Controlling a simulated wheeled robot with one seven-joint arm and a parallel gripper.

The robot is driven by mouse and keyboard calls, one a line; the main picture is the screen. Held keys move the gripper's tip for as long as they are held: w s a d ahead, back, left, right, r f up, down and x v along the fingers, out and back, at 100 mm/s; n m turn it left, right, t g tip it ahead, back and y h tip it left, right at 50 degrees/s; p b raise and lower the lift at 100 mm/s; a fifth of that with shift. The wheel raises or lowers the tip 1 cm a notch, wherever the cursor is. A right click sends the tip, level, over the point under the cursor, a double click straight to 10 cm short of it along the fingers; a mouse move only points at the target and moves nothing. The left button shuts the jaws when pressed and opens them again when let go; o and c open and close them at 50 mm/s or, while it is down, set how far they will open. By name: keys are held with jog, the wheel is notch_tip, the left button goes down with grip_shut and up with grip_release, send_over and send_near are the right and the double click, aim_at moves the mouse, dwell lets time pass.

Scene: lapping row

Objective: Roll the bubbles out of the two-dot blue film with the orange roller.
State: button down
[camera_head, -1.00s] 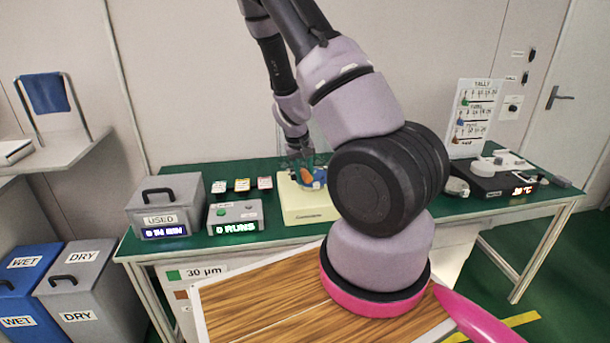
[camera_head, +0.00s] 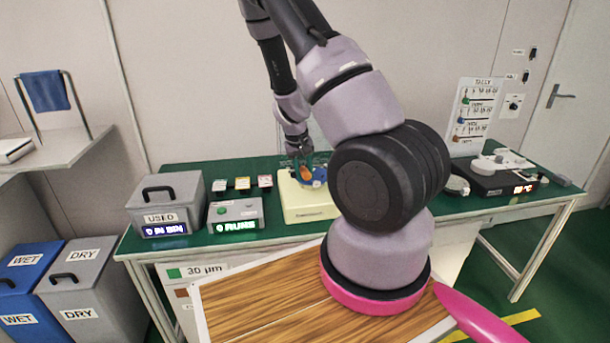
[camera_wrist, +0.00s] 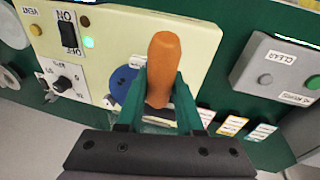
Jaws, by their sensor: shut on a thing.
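My gripper (camera_wrist: 160,92) is shut on the orange roller (camera_wrist: 163,62) in the wrist view, with one green finger on each side of its orange handle. The roller (camera_head: 305,173) also shows small in the head view, in my gripper (camera_head: 298,160) over the cream machine. The blue film (camera_wrist: 124,80) lies on the cream machine, beside and partly behind the left finger in the wrist view; its blue edge (camera_head: 320,174) shows in the head view. Its dots and any bubbles cannot be made out. Whether the roller touches the film is hidden by the fingers.
The cream machine (camera_head: 308,208) stands on the green bench (camera_head: 265,238). A grey button box (camera_head: 236,214) and a grey USED bin (camera_head: 165,203) stand left of it. Small coloured cards (camera_head: 242,184) lie behind the box. A black hot plate (camera_head: 500,183) is at the right.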

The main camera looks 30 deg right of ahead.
jog(key=shift+w+d+f, duration=0.1)
jog(key=shift+w+d, duration=0.15)
jog(key=shift+w, duration=0.7)
jog(key=shift+w, duration=0.1)
jog(key=shift+w+d, duration=0.3)
jog(key=shift+w, duration=0.5)
jog(key=shift+w, duration=0.15)
jog(key=shift+w+d, duration=0.25)
jog(key=shift+w, duration=0.4)
jog(key=shift+s, duration=0.1)
jog(key=shift+s+a+f, duration=0.1)
jog(key=shift+s+a, duration=0.2)
jog(key=shift+s, duration=0.5)
